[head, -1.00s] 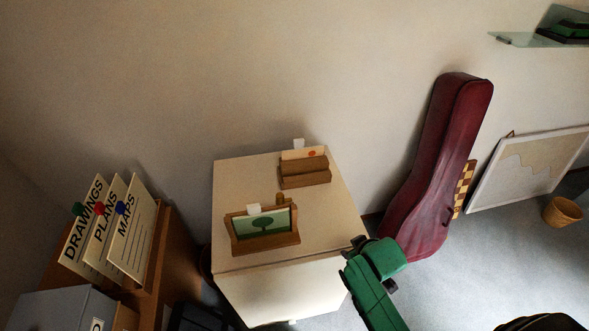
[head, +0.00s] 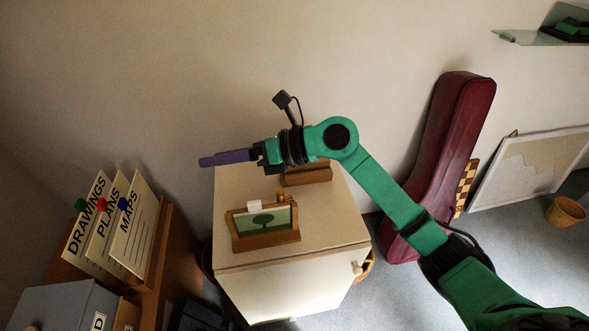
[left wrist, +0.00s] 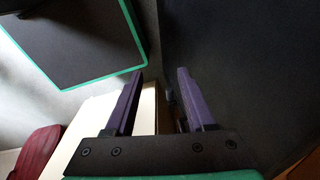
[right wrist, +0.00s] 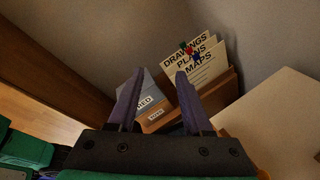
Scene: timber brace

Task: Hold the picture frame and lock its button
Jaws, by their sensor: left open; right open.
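The picture frame (head: 262,226) is wooden with a green tree picture. It stands on the cream cabinet top, near its front left. A white tab (head: 254,205) and a small yellow-brown knob (head: 281,197) show at its top edge; which one is the button I cannot tell. My right gripper (head: 205,161) is above the cabinet's back left edge, behind and apart from the frame, pointing left. Its purple fingers stand open and empty in the right wrist view (right wrist: 161,72). My left gripper (left wrist: 160,72) is open and empty in the left wrist view, and out of the head view.
The cream cabinet (head: 335,225) has free top around the frame. A wooden card holder (head: 309,174) behind is partly hidden by my right arm. A file shelf (head: 150,255) with upright labelled cards stands left. A dark red instrument case (head: 455,130) leans on the wall at right.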

